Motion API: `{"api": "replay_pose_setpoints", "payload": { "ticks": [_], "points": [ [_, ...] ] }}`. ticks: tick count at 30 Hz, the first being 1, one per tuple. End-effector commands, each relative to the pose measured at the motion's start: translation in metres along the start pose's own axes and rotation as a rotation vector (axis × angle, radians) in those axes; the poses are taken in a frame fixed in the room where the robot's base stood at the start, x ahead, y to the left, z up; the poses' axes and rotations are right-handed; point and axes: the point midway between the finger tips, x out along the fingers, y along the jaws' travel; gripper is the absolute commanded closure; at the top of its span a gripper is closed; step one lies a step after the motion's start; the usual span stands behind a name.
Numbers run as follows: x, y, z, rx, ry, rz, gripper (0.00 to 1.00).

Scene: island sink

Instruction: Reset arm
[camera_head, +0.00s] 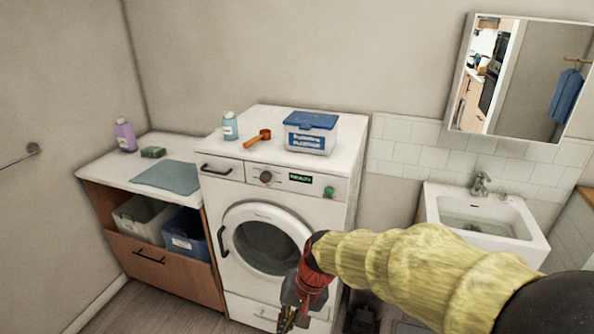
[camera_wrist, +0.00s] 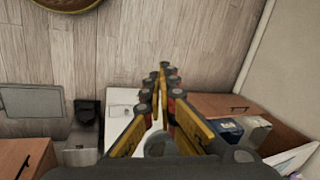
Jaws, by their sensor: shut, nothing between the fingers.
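My gripper (camera_head: 287,319) hangs low in front of the washing machine (camera_head: 230,190), at the end of my yellow-sleeved arm. In the head view it points down, and its fingertips are near the bottom edge of the picture. In the wrist view the fingers of my gripper (camera_wrist: 164,72) come together at the tips, with nothing between them. My arm reaches in from the right and covers the lower right of the machine. The machine's round door (camera_head: 262,243) is shut.
On the machine stand a detergent box (camera_head: 311,132), an orange scoop (camera_head: 257,138) and a small bottle (camera_head: 230,126). A counter with a purple bottle (camera_head: 125,135) and bins below is at left. A sink (camera_head: 487,215) is at right. Some floor (camera_head: 150,308) is clear at lower left.

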Motion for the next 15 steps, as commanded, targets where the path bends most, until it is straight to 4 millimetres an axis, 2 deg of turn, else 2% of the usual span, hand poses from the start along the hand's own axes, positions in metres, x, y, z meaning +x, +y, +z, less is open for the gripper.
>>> {"api": "replay_pose_setpoints", "payload": {
  "ticks": [1, 6, 12, 15],
  "points": [
    [-0.022, 0.019, 0.013, -0.049, 0.020, 0.028, 1.00],
    [-0.078, 0.078, 0.055, -0.185, 0.080, 0.140, 1.00],
    [-0.130, 0.136, 0.098, -0.240, 0.190, 0.252, 1.00],
    [-0.153, 0.155, 0.113, -0.233, 0.271, 0.285, 1.00]
  ]
}}
